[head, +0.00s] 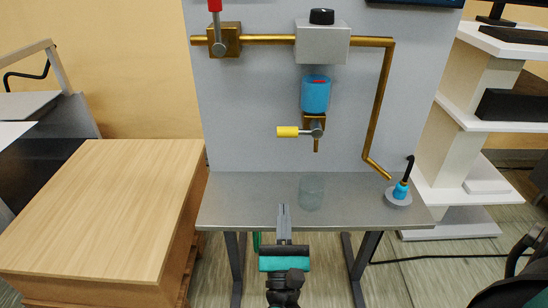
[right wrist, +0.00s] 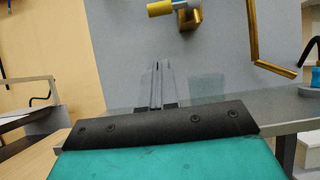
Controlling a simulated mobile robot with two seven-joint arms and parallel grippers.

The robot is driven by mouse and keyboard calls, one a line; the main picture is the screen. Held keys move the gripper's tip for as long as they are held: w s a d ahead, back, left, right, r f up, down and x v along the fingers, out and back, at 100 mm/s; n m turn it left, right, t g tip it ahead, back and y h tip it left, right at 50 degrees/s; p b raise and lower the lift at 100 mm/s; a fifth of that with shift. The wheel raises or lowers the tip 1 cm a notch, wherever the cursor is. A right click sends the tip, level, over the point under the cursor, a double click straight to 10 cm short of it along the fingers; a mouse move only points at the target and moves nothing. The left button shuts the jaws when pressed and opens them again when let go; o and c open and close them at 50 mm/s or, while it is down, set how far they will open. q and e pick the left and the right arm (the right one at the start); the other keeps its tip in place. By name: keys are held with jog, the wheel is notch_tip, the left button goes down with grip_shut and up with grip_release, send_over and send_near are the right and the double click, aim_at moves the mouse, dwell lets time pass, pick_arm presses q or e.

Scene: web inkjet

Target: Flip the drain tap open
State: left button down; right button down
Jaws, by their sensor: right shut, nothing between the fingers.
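The drain tap (head: 316,127) is a small brass valve under a blue cylinder (head: 315,95) on the grey panel. Its yellow-tipped lever (head: 288,131) points left, roughly level. The lever also shows at the top of the right wrist view (right wrist: 160,8). My right gripper (head: 283,208) is shut and empty, in front of the bench edge and below the lever, apart from it. Its closed fingers (right wrist: 158,68) point toward the panel. My left gripper is not in view.
A clear glass (head: 311,192) stands on the grey bench (head: 250,200) below the tap. A red-handled valve (head: 224,40) is at upper left. A wooden-topped crate (head: 100,205) stands at left.

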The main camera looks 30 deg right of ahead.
pick_arm(q)
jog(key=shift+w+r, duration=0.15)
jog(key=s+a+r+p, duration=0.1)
jog(key=p, duration=0.2)
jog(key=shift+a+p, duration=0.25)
jog(key=shift+p, duration=0.05)
pick_arm(e)
jog(key=s+r+x, duration=0.1)
jog(key=r+x, duration=0.1)
jog(key=x, duration=1.1)
jog(key=shift+a+r, duration=0.15)
jog(key=shift+a, duration=0.3)
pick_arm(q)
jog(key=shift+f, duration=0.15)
pick_arm(e)
jog(key=shift+s, duration=0.1)
pick_arm(q)
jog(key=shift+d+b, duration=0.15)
jog(key=shift+b, duration=0.4)
pick_arm(e)
jog(key=shift+a+r+m+g+h, duration=0.1)
jog(key=shift+r+m+g+h, duration=0.15)
jog(key=shift+m, duration=0.35)
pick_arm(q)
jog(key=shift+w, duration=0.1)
